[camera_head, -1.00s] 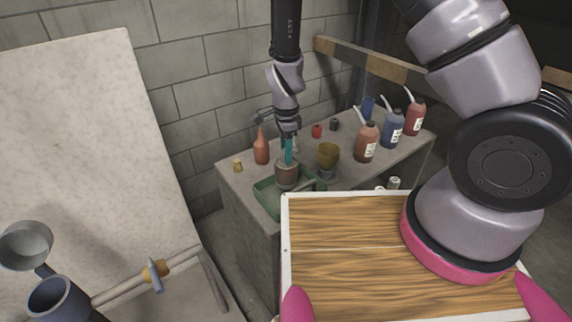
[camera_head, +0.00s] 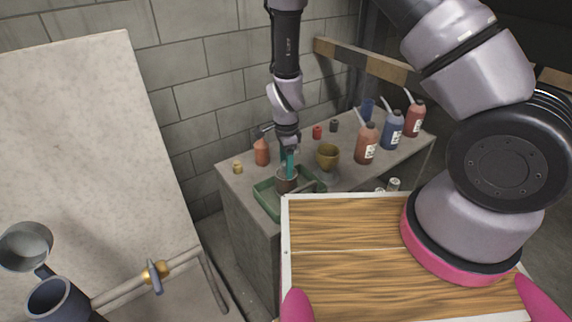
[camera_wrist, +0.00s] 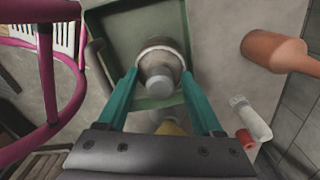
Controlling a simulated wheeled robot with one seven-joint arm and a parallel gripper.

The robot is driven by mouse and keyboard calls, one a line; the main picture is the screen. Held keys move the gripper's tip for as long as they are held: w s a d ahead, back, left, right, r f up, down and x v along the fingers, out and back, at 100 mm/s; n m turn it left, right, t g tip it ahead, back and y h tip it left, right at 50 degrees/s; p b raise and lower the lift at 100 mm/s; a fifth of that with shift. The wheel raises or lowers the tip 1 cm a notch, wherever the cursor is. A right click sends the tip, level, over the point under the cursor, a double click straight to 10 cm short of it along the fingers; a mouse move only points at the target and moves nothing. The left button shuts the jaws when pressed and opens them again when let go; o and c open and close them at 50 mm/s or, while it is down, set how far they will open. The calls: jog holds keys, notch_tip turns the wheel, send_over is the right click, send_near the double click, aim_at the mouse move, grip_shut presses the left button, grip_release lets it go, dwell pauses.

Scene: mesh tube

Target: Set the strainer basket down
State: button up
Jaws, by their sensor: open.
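The strainer basket (camera_head: 287,184), a small grey-brown cylinder, stands upright in the green tray (camera_head: 264,204) on the grey counter. In the wrist view I look down on the basket (camera_wrist: 151,49), a round pale rim with a grey knob-like part, inside the tray (camera_wrist: 110,38). My gripper (camera_head: 289,166) is over the basket with its teal fingers pointing down. In the wrist view the fingers of my gripper (camera_wrist: 160,75) are apart, one on each side of the basket. I cannot tell whether either finger touches it. The basket's underside is hidden.
An orange bottle (camera_head: 261,152) and a yellow-brown cup (camera_head: 327,156) stand close to the tray. Several labelled bottles, including a blue one (camera_head: 391,130), stand farther right. A wooden board (camera_head: 340,250) lies in front of the counter.

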jog(key=shift+r, duration=0.1)
jog(key=w+d+r+n+y, duration=0.1)
jog(key=d+r, duration=0.2)
jog(key=r, duration=1)
jog(key=d+r+n+y, duration=0.1)
jog(key=d+r, duration=0.2)
jog(key=r, duration=1)
jog(key=s+d+r+n+t, duration=0.3)
jog(key=s+d+r, duration=0.4)
jog(key=r, duration=0.4)
jog(key=s+d+r+n+t, duration=0.4)
jog(key=s+d+r+n, duration=0.1)
jog(key=d+r, duration=0.5)
jog(key=shift+s+r+n, duration=0.35)
jog(key=shift+s+n, duration=0.05)
jog(key=shift+s, duration=0.5)
jog(key=shift+s, duration=0.1)
